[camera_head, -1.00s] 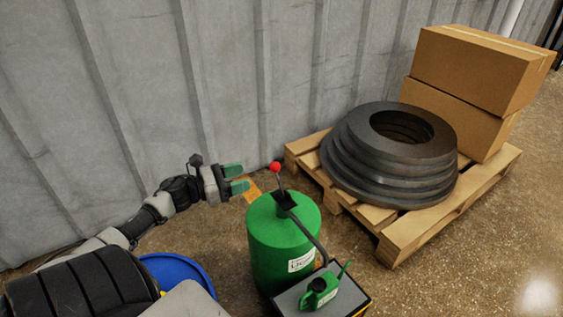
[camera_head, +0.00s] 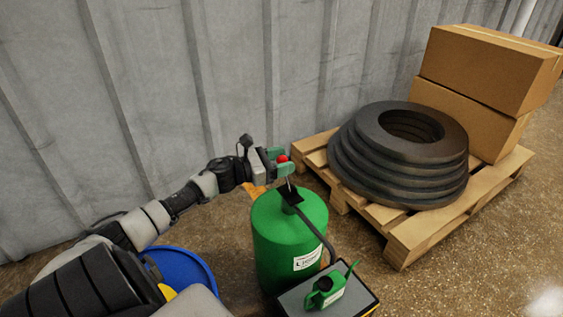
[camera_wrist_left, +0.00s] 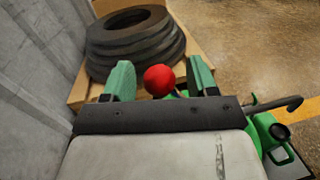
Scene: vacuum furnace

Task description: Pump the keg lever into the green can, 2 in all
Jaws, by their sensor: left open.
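The green keg (camera_head: 285,240) stands on the floor, with a lever topped by a red knob (camera_head: 283,159). My left gripper (camera_head: 282,161) is open at the knob, one green finger behind it and one in front. In the left wrist view the red knob (camera_wrist_left: 159,80) shows between the two open fingertips (camera_wrist_left: 160,78), with gaps on both sides. The green can (camera_head: 325,291) with its spout sits on a dark box right of the keg's base. A dark hose runs from the keg's top down toward the can. My right gripper is not in view.
A wooden pallet (camera_head: 405,238) holds a stack of dark rings (camera_head: 400,165) and two cardboard boxes (camera_head: 490,68). A grey corrugated wall (camera_head: 160,80) is close behind my arm. A blue drum (camera_head: 190,268) is below my left arm.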

